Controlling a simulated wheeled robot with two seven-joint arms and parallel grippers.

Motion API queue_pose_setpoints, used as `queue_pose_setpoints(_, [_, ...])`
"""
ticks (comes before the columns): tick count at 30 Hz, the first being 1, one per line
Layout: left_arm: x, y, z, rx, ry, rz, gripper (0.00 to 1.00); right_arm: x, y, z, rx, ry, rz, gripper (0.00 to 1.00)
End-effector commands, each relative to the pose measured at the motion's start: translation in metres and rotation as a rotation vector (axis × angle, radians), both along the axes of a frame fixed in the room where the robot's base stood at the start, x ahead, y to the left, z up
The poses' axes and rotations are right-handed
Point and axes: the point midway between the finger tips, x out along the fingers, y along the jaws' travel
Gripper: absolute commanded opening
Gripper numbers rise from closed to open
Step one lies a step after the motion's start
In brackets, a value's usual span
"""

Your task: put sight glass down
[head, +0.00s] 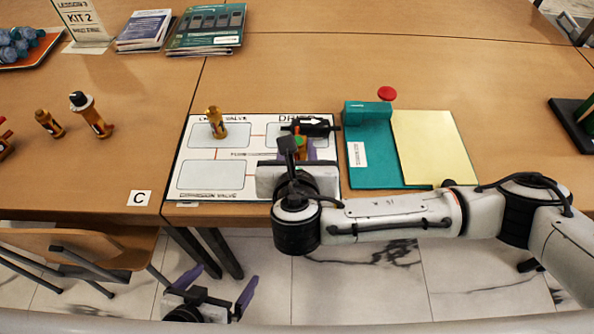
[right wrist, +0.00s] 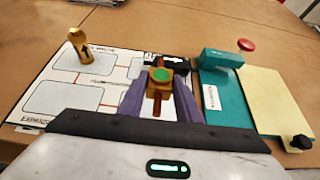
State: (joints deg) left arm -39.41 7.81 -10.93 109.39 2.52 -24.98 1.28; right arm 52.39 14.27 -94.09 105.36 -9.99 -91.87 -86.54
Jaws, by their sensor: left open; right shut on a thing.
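The sight glass (right wrist: 160,76) is a small brass fitting with a green round window. My right gripper (right wrist: 161,92) is shut on it, with one purple finger on each side. In the head view the sight glass (head: 300,144) is partly hidden behind my right gripper and wrist. It is over the right part of the white printed board (head: 225,153), just in front of the black drier; I cannot tell whether it touches the board. My wrist covers the board's lower right part. My left gripper (head: 229,275) is open and empty, low in front of the table.
A brass valve (head: 217,122) stands on the board's upper left panel; the black drier (head: 313,126) lies upper right. A teal fixture (head: 368,150) with a yellow pad (head: 433,147) and red button (head: 387,93) is right of it. Brass fittings (head: 91,115) stand at left.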

Motion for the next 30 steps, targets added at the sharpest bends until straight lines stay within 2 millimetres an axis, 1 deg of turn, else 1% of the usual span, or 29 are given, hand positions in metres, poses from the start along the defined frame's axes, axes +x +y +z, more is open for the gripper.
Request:
queue_pose_setpoints(1, [0.0,0.0,-0.002,0.0,0.0,0.0,1.0,0.0,0.0,-0.013,-0.002,0.001,0.0,0.04])
queue_pose_setpoints(3, [0.0,0.0,-0.003,0.0,0.0,0.0,1.0,0.0,0.0,-0.025,-0.001,0.001,0.0,0.04])
queue_pose_setpoints(6, [0.0,0.0,-0.004,0.0,0.0,0.0,1.0,0.0,0.0,-0.037,0.0,-0.001,0.001,0.04])
queue_pose_setpoints(11, [0.0,0.0,-0.005,0.0,0.0,0.0,1.0,0.0,0.001,-0.048,0.001,-0.001,0.002,0.04])
queue_pose_setpoints(17, [0.0,0.0,-0.009,0.0,0.0,0.0,1.0,0.0,0.0,-0.076,-0.001,-0.001,0.002,0.04])
queue_pose_setpoints(19, [0.0,0.0,-0.009,0.0,0.0,0.0,1.0,0.0,0.0,-0.079,0.0,-0.002,0.002,0.04])
queue_pose_setpoints(27, [0.0,0.0,-0.009,-0.001,0.0,0.001,1.0,0.0,0.0,-0.081,0.001,-0.001,0.002,0.04])
queue_pose_setpoints(28, [0.0,0.0,-0.009,-0.001,0.0,0.001,1.0,-0.001,0.0,-0.081,0.0,0.0,0.002,0.36])
queue_pose_setpoints(30, [0.0,0.0,-0.009,-0.001,0.0,0.001,1.0,-0.001,0.0,-0.081,0.0,0.0,0.002,0.48])
